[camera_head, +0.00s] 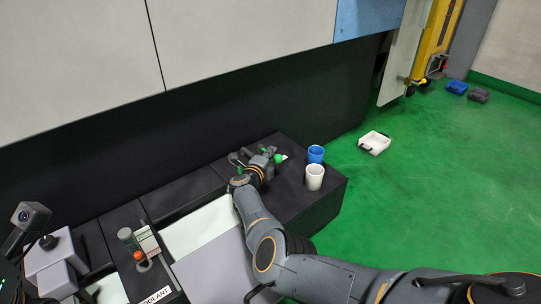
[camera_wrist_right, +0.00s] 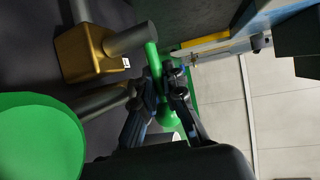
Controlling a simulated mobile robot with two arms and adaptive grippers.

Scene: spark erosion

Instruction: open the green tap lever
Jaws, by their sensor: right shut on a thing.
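The green tap lever (camera_wrist_right: 152,50) shows in the right wrist view as a slim green bar with a wider green end. It rises beside a brass valve body (camera_wrist_right: 84,54) with grey pipe. My right gripper (camera_wrist_right: 172,78) is shut on the lever, with its fingers either side of it. In the head view my right gripper (camera_head: 267,154) is at the back of the dark bench, small and partly covering the tap. My left gripper is not in view; only part of my left arm shows at the left edge.
A green round knob (camera_head: 278,159) is right beside the gripper, large in the wrist view (camera_wrist_right: 38,140). A blue cup (camera_head: 316,154) and a white cup (camera_head: 314,177) stand to the right on the bench (camera_head: 320,205). A dark wall is behind; green floor lies right.

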